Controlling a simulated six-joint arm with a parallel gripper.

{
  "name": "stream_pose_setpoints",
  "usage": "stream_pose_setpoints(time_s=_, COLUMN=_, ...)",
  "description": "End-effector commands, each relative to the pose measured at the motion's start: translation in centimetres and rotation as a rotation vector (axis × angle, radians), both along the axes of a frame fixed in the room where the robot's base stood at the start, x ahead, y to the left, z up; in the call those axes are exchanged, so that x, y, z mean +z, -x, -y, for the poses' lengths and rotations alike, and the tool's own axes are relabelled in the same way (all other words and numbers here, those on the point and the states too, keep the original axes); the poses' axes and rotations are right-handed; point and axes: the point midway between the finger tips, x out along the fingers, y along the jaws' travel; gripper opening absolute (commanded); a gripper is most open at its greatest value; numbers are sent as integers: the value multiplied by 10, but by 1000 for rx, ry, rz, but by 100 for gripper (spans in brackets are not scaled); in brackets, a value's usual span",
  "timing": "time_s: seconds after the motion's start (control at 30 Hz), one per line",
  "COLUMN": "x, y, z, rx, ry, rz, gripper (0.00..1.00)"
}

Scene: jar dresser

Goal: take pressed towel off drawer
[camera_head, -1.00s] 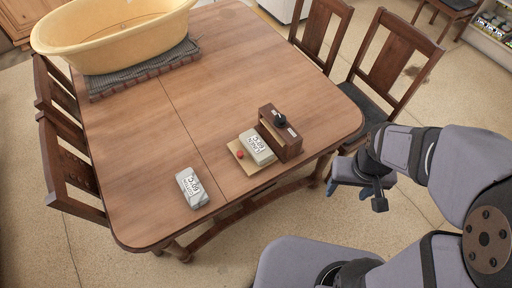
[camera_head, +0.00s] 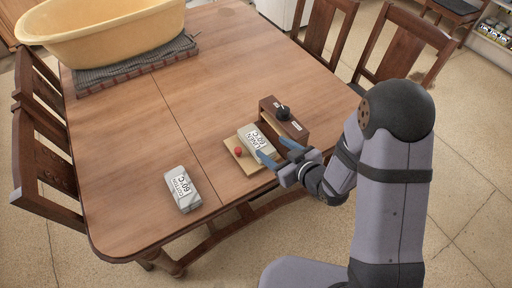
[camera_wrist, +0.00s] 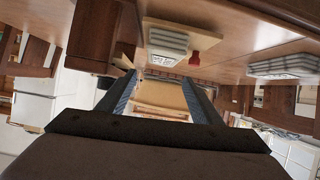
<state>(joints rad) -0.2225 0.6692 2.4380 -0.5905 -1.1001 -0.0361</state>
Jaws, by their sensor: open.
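A grey-white folded towel (camera_head: 251,139) with a label that seems to read "LINEN 60°C" lies on a light wooden drawer board (camera_head: 240,161). The board extends beside a dark wooden box. A red knob (camera_head: 238,152) is at the board's left side. One fingertip overlaps the towel's near right corner in the head view; contact cannot be told. In the wrist view, tilted upside down, the towel (camera_wrist: 168,42) appears beyond and above the fingertips (camera_wrist: 161,78).
A second towel (camera_head: 182,188), labelled "COTTON 60°C", lies on the table to the left. The dark box (camera_head: 283,122) with a black dial stands close right of the drawer. A large yellow tub (camera_head: 100,35) is at the back left. The middle of the table is clear.

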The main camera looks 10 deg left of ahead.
Motion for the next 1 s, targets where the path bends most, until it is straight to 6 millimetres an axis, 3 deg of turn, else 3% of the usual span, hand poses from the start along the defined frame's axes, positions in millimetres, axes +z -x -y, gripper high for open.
stream_pose_setpoints(time_s=0.37, x=-8, y=-1, z=-3, rx=-10, ry=-74, rz=-4, gripper=59)
stream_pose_setpoints(time_s=0.73, x=-25, y=-30, z=-35, rx=-8, ry=-71, rz=-5, gripper=59)
stream_pose_setpoints(time_s=1.0, x=-33, y=-42, z=-47, rx=-10, ry=-71, rz=-5, gripper=59)
